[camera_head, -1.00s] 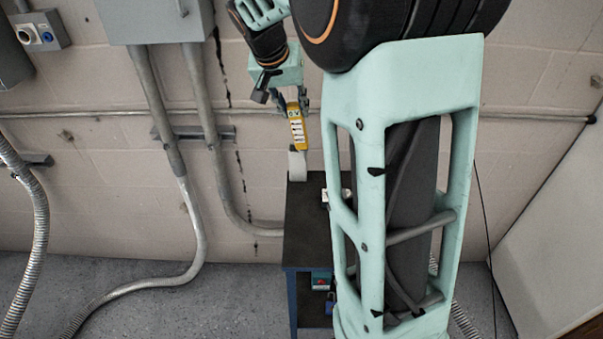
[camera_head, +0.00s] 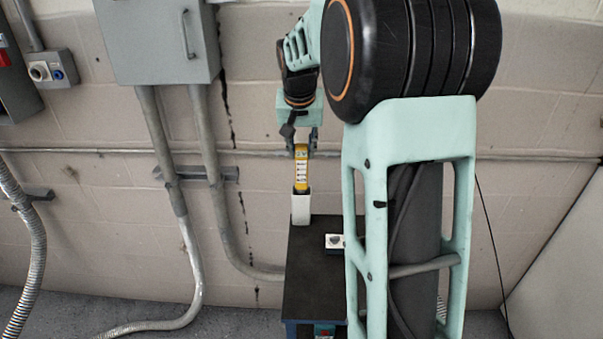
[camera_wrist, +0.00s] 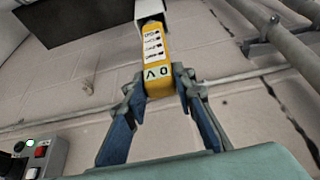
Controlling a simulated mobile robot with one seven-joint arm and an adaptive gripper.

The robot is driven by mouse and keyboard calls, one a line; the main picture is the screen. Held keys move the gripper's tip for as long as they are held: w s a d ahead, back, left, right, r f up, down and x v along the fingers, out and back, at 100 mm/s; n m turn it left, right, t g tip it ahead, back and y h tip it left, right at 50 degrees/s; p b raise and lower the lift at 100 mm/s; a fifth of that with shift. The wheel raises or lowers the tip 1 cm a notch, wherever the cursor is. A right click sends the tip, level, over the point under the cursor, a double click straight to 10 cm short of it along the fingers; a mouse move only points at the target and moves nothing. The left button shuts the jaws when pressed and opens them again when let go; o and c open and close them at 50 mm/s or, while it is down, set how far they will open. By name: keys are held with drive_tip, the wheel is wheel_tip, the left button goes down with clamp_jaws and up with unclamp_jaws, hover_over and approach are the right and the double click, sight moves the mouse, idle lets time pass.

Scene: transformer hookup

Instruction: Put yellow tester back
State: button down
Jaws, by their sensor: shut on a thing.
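The yellow tester (camera_head: 302,168) is upright above the back edge of the dark cart top, with a white label and "0V" at its upper end. My gripper (camera_head: 301,146) is shut on that upper end; the wrist view shows both fingers (camera_wrist: 160,88) at the sides of the tester (camera_wrist: 154,50). The white holder (camera_head: 301,209) stands at the back left of the cart top. The tester's lower end meets the holder's top and appears to be in its opening. How deep it sits is hidden.
The cart's dark top (camera_head: 310,275) is mostly clear, with a small white switch box (camera_head: 335,242) at its right. A grey cabinet (camera_head: 155,45) and conduits (camera_head: 210,150) are on the wall to the left. A horizontal pipe (camera_head: 100,150) runs behind my gripper.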

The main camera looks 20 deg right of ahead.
sight(301, 164)
drive_tip(key=shift+f, duration=3.2)
drive_tip(key=c, duration=1.6)
unclamp_jaws()
drive_tip(key=v, duration=1.2)
drive_tip(key=shift+w+r, duration=0.1)
